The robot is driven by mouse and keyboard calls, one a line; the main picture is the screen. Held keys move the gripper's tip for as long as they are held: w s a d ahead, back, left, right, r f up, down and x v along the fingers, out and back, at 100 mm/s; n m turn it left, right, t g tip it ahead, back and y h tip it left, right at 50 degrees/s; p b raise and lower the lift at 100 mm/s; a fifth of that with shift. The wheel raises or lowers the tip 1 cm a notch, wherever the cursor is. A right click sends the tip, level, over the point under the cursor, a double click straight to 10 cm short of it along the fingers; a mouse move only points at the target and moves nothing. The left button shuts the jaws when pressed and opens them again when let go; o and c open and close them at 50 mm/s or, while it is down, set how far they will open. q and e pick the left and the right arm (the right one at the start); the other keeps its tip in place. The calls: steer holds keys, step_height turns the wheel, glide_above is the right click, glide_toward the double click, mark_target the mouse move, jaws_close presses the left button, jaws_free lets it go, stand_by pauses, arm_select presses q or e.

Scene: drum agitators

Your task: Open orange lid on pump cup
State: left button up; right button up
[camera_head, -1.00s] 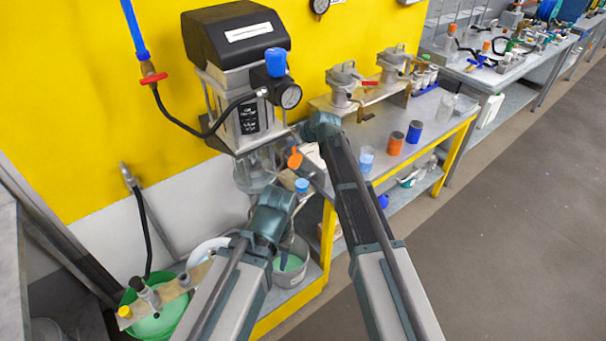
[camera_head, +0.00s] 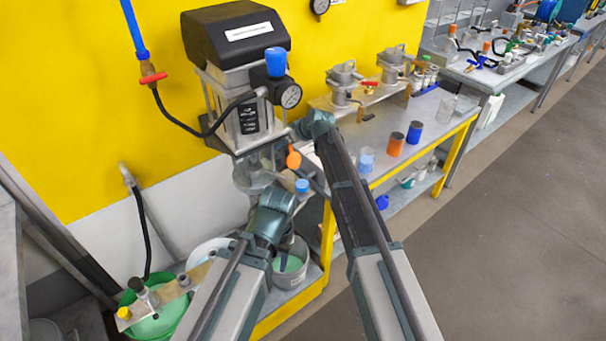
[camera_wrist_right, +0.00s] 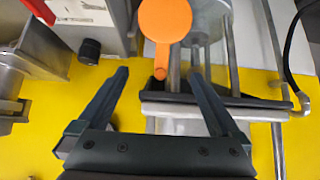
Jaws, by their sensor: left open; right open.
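The orange lid (camera_head: 293,159) is a round paddle with a short stem, beside the clear cup (camera_head: 252,172) under the pump (camera_head: 242,115). In the right wrist view the lid (camera_wrist_right: 165,20) hangs at the top, its stem pointing down to between my right fingertips. My right gripper (camera_wrist_right: 158,76) is open with nothing between its fingers, and I see no contact with the lid. In the head view its fingers are hard to make out near the pump. My left gripper (camera_head: 277,200) is below the cup; its fingertips are hardly visible there.
A blue-capped container (camera_head: 302,186) is close to my left gripper. A grey bucket (camera_head: 291,264) and a green bucket (camera_head: 160,315) with green liquid stand below. To the right, a bench (camera_head: 430,130) bears orange and blue cups. The floor at right is clear.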

stand_by(0.3)
steer(key=p+v, duration=0.5)
steer(key=v, duration=0.2)
stand_by(0.3)
stand_by(0.5)
steer(key=s+d+f+m+g+h, duration=0.2)
steer(key=s+d, duration=0.3)
steer(key=s, duration=0.6)
steer(key=s+d+f+m+g+h, duration=0.1)
steer(key=s+d+f+m+g, duration=0.15)
steer(key=s+d, duration=0.6)
steer(key=s+d+f+m+g+h, duration=0.1)
steer(key=s+d+m+g+h, duration=0.15)
steer(key=s, duration=1.05)
steer(key=s+a+n, duration=0.3)
steer(key=s+a, duration=0.2)
steer(key=a, duration=0.6)
steer(key=shift+s+f+n+h, duration=0.15)
steer(key=shift+s+n+h, duration=0.1)
steer(key=shift+n+h, duration=0.1)
